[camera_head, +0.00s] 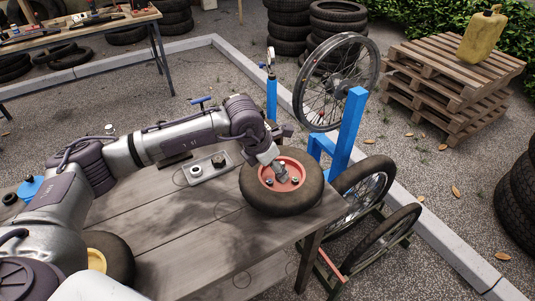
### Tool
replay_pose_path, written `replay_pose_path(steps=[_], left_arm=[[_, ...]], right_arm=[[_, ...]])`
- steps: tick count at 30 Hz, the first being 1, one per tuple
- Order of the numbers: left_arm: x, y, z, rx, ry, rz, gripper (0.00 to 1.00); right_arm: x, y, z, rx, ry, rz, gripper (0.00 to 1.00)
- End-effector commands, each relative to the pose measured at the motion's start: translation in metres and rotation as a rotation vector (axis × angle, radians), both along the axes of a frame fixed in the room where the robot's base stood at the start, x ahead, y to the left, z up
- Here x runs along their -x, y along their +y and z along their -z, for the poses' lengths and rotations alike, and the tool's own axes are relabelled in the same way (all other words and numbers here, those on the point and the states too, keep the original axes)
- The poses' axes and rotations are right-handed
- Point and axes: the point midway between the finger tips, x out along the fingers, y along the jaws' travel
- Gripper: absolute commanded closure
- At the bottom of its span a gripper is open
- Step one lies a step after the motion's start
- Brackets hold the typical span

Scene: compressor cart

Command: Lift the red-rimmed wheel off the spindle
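The red-rimmed wheel (310,190) lies flat, black tyre around a red hub, at the right end of the grey wooden table (190,250) in the head view. My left gripper (277,168) reaches in from the left and points down at the middle of the red rim. Grey metal shows at the hub centre, and I cannot tell gripper fingertips from spindle there. Whether the gripper holds anything is not clear. The spindle under the wheel is hidden. My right gripper is not in view.
A yellow-rimmed wheel (121,261) lies at the table's lower left. A blue post (271,98) and a blue stand (349,130) with a spoked wheel (308,92) rise beyond the table. More wheels stand to the right.

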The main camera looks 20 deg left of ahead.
Motion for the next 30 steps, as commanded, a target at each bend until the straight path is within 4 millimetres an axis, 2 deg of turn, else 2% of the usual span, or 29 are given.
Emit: replay_pose_path(steps=[1, 5, 11, 19, 20, 30], left_arm=[[-0.002, -0.002, 0.007, 0.000, 0.002, -0.001, 0.34], [-0.008, -0.006, 0.023, 0.000, 0.002, 0.000, 0.34], [-0.012, -0.008, 0.035, 0.000, 0.000, 0.001, 0.34], [-0.012, -0.008, 0.036, 0.000, -0.001, 0.001, 0.34], [-0.012, -0.008, 0.036, 0.000, -0.001, 0.001, 0.37], [-0.012, -0.008, 0.036, 0.000, 0.000, 0.001, 0.94]], right_arm=[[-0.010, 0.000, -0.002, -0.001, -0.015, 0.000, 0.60], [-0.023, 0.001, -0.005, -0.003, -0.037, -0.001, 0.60], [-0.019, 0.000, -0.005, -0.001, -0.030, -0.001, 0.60], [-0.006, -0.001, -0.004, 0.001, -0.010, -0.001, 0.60], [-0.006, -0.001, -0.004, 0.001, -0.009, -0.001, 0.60], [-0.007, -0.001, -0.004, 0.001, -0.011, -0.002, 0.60]])
